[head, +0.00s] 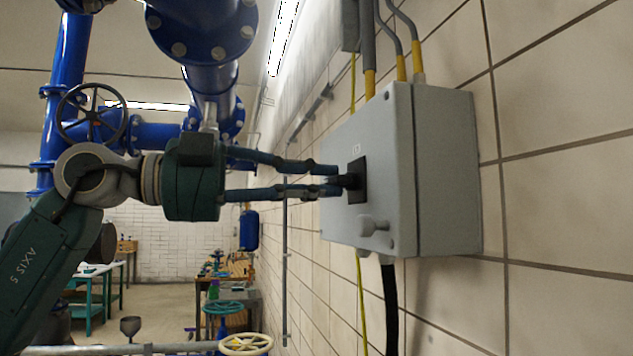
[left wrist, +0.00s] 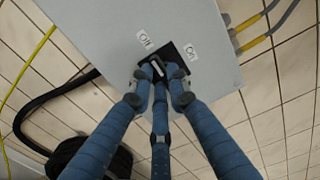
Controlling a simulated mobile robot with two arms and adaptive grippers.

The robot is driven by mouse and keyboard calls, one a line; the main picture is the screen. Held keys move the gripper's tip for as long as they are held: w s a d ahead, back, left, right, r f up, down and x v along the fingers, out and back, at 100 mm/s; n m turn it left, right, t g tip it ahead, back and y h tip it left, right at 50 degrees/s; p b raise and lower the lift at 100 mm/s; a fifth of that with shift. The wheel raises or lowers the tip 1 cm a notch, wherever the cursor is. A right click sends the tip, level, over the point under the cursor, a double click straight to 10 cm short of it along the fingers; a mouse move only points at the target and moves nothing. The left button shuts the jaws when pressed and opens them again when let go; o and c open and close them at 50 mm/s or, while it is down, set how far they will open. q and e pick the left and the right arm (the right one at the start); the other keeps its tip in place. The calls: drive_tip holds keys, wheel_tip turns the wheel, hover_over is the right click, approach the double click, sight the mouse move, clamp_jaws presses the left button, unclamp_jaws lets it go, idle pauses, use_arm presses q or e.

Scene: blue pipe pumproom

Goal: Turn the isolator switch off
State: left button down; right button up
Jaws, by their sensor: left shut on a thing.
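The isolator switch is a black rotary knob (head: 351,181) on a black square plate (head: 358,182), on the front of a grey wall box (head: 398,145). My left gripper (head: 335,181) reaches it from the left, and its blue fingers are shut on the knob. In the left wrist view the fingertips (left wrist: 161,76) close around the knob and hide most of it. An "Off" label (left wrist: 146,40) is at the plate's upper left and an "On" label (left wrist: 190,52) at its upper right. I cannot tell exactly where the knob points. My right gripper is not in view.
The box hangs on a tiled wall (head: 560,200), with grey conduits (head: 402,35) above and a black cable (head: 390,310) below. Large blue pipes (head: 205,50) with a dark handwheel (head: 92,113) are behind my left arm. A cream handwheel (head: 245,344) stands low at the front.

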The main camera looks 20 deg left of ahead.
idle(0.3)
use_arm(q)
drive_tip(key=c, duration=1.7)
unclamp_jaws()
drive_tip(key=shift+o, duration=0.2)
drive_tip(key=shift+a, duration=0.1)
drive_tip(key=v, duration=1.1)
drive_tip(key=shift+s+a, duration=0.25)
drive_tip(key=shift+a, duration=0.05)
drive_tip(key=shift+f, duration=0.1)
